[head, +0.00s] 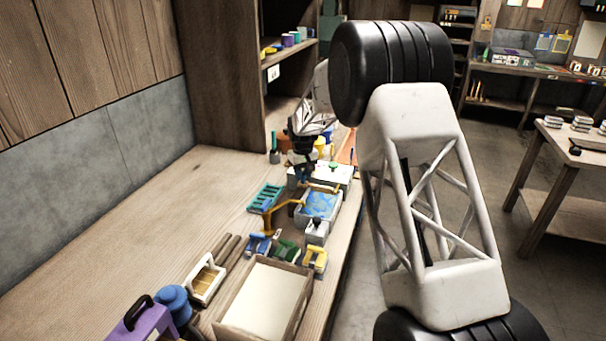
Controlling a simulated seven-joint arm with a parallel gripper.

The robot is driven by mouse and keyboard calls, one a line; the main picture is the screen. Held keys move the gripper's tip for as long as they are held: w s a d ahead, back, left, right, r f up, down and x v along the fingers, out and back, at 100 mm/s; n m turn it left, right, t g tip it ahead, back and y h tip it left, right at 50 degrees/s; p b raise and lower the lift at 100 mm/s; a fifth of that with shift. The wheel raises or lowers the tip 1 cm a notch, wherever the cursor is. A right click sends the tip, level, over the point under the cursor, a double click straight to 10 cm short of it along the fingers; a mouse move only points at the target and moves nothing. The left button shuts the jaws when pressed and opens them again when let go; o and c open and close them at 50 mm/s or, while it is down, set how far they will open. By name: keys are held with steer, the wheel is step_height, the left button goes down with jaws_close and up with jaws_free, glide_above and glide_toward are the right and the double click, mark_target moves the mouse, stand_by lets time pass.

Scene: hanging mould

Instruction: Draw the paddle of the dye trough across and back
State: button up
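The dye trough (335,213) is a pale grey box with blue liquid (319,204) in it, on the workbench right of centre. An ochre bent arm (282,210) rises from the bench at its left and reaches to its left rim; it may belong to the paddle, but I cannot tell. No paddle shows clearly in the liquid. My gripper (304,175) points down near the far left corner of the trough. Its fingers are small and dark at this distance. I cannot tell whether it is open or touching anything.
A teal slotted tray (265,197) lies left of the trough. Small blue, green and yellow items stand nearer, before a wooden tray (224,317) with a pale sheet. A white box (334,174) stands beyond. The bench's left side is clear.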

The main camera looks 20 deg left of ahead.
jaws_close()
steer(key=shift+s, duration=4.75)
steer(key=o, duration=0.7)
jaws_free()
steer(key=shift+r, duration=0.1)
step_height(320, 180, up, 8)
steer(key=shift+f, duration=0.2)
